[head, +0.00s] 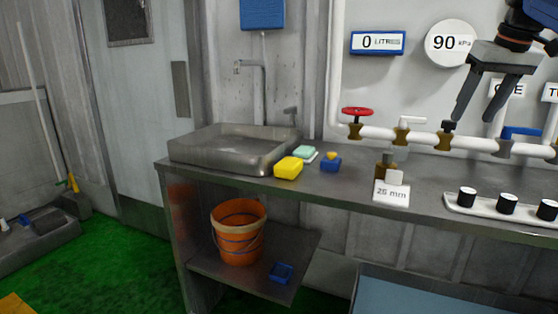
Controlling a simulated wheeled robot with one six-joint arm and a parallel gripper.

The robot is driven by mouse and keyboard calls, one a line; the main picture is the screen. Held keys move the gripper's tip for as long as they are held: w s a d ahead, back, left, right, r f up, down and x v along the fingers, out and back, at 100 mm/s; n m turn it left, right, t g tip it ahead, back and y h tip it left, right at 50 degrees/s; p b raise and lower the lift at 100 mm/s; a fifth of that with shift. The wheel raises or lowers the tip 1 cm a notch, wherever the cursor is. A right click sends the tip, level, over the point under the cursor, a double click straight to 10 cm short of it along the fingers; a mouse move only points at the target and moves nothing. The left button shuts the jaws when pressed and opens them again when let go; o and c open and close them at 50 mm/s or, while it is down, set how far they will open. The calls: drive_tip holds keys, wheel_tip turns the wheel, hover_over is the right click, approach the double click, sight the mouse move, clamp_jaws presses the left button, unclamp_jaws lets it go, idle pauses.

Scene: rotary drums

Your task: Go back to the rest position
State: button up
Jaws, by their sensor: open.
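My gripper (475,119) is at the upper right in the head view, at the end of my blue and dark arm. Its two dark fingers point down and stand apart, with nothing between them. It hangs in front of the white pipe with valves (373,133), near a dark-topped valve (447,128). Whether it touches the valve cannot be told from this view. The task names no other object.
A grey counter (340,187) holds a sink (235,148), a yellow block (288,168), a "25 mm" card (391,194) and a tray with black-topped knobs (480,209). Wall signs (378,42) hang behind. An orange bucket (238,232) stands on the shelf below. Green floor is free at left.

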drive_tip(key=s+a+f, duration=0.6)
drive_tip(key=s+f, duration=0.1)
drive_tip(key=f, duration=0.5)
drive_tip(key=s+a+f, duration=0.6)
drive_tip(key=s+f, duration=0.1)
drive_tip(key=f, duration=0.6)
drive_tip(key=s+a+f, duration=0.6)
drive_tip(key=s+f, duration=0.1)
drive_tip(key=f, duration=0.6)
drive_tip(key=shift+a+n, duration=0.35)
drive_tip(key=shift+n, duration=0.05)
drive_tip(key=shift+r, duration=0.1)
